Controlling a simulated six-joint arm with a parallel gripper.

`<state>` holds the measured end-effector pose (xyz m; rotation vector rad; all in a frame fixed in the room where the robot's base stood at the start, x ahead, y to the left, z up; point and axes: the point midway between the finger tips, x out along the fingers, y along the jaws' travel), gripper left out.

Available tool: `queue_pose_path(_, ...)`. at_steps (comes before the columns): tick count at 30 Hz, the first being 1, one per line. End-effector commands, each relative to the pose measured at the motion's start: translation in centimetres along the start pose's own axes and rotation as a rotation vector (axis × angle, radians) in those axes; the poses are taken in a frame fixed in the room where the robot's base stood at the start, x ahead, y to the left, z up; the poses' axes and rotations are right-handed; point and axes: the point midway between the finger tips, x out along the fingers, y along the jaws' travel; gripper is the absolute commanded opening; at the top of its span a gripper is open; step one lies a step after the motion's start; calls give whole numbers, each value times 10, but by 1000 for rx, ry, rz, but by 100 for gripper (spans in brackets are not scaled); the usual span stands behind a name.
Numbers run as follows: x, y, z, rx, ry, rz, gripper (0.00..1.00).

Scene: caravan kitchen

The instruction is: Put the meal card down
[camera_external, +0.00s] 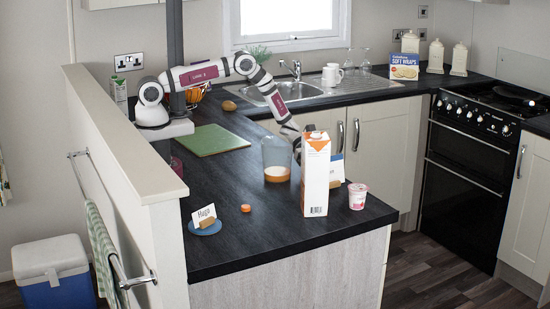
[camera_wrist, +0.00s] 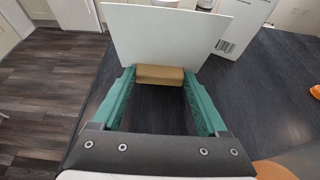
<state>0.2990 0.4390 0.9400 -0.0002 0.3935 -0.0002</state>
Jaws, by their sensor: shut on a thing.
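A white meal card stands in a wooden block (camera_wrist: 160,74) between the green fingers of my gripper (camera_wrist: 160,82) in the wrist view. The card (camera_wrist: 165,35) is upright and blank on the side facing me. In the external view the card (camera_external: 338,167) shows behind the drink carton, low over the dark worktop, with part of its block and a blue strip at its top. The carton hides most of my gripper. I cannot tell whether the block touches the worktop. A second card, marked "Hugo" (camera_external: 204,216), stands in a wooden block on a blue coaster (camera_external: 206,229).
The white and orange carton (camera_external: 315,180) stands close to the held card. A green board (camera_external: 211,140) lies farther back. The worktop's front is mostly clear.

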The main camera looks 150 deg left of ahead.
Motion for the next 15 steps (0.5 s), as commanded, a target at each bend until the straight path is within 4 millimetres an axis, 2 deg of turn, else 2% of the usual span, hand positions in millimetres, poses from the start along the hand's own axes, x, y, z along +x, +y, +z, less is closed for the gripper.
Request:
queue_pose_path(11,3,0,-7,0,0,0,23)
queue_pose_path(12,3,0,-7,1,0,0,80)
queue_pose_path(14,3,0,-7,1,0,0,89)
queue_pose_path(15,3,0,-7,1,0,0,89)
